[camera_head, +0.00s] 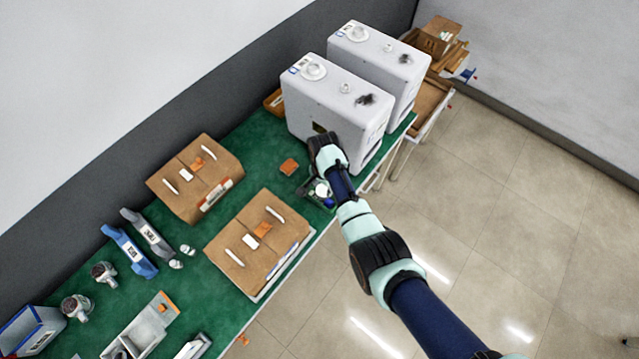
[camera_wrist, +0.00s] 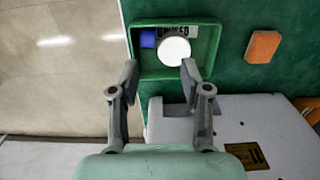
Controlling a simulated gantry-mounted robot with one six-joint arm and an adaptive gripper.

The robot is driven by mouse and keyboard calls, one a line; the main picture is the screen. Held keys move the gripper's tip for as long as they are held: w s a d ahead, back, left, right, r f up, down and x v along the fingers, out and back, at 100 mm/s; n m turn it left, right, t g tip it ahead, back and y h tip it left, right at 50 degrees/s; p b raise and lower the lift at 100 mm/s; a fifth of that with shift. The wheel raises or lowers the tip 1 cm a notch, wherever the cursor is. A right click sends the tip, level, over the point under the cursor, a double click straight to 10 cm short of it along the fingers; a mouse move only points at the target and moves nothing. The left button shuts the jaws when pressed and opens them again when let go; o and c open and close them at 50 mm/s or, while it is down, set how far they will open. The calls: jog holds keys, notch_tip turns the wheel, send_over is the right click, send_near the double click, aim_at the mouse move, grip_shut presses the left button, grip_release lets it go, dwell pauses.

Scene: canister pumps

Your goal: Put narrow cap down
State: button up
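A white round disc (camera_wrist: 174,51), which looks like a cap, lies in a small green tray (camera_wrist: 213,47) in the wrist view. I cannot tell whether it is the narrow cap. The tray also shows beside my arm in the head view, with something white (camera_head: 322,188) in it. My gripper (camera_wrist: 159,76) is over the tray's near edge, its two fingers wide apart with nothing between their tips. The disc is beyond the fingertips, towards the right one. In the head view my wrist hides most of the gripper.
A large white canister (camera_head: 335,105) stands close to my wrist, with a second one (camera_head: 390,60) behind. An orange block (camera_wrist: 263,46) lies right of the tray. A cardboard box (camera_head: 259,240) and two small white pieces (camera_head: 187,249) are on the green tabletop, left of my arm.

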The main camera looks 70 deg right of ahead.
jog(key=shift+f, duration=0.1)
jog(key=w+a+r+n+t+h, duration=0.3)
jog(key=w+a+r+n+t, duration=0.3)
jog(key=w+a+r+n, duration=0.75)
jog(key=s+a+r+n+t+y, duration=0.1)
jog(key=a+r+n+t, duration=0.2)
jog(key=a+r, duration=0.7)
jog(key=s+a+r+n+t+y, duration=0.2)
jog(key=a+r+n, duration=0.3)
jog(key=a+r, duration=0.5)
jog(key=a+t, duration=0.1)
jog(key=a, duration=0.6)
jog(key=shift+s+r+t, duration=0.3)
jog(key=shift+r+t, duration=0.05)
jog(key=shift+t, duration=0.05)
